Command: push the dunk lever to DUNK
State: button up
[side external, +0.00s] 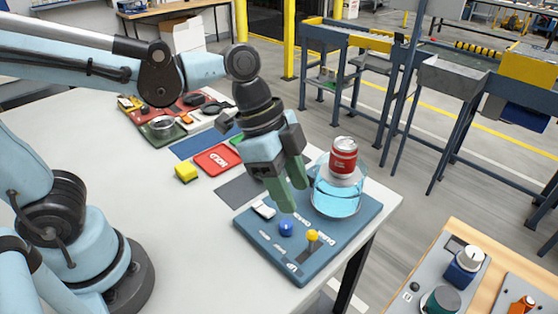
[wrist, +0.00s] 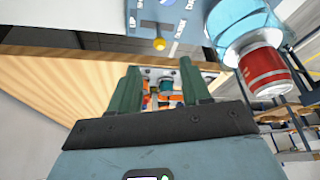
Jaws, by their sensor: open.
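The dunk lever, a short stick with a yellow knob (side external: 312,236), stands on a blue panel (side external: 272,258) at the table's corner; the knob also shows in the wrist view (wrist: 159,44). White lettering is printed on the panel, too small to read surely. A clear beaker of blue water (side external: 335,200) stands at the panel's back right. A red can (side external: 343,155) sits above the water on a support. My gripper (side external: 288,196) is open and empty above the panel, left of the beaker and apart from the lever. Its green fingers show in the wrist view (wrist: 160,84).
A blue knob (side external: 286,228) and a white switch (side external: 263,210) are on the panel left of the lever. A red tray (side external: 217,160) and yellow block (side external: 186,173) lie farther back. A wooden table (side external: 480,280) with other controls stands at the right. The table's front is clear.

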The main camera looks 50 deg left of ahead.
aim_at(310, 231)
jog(key=shift+x, duration=4.4)
jog(key=shift+c, duration=0.3)
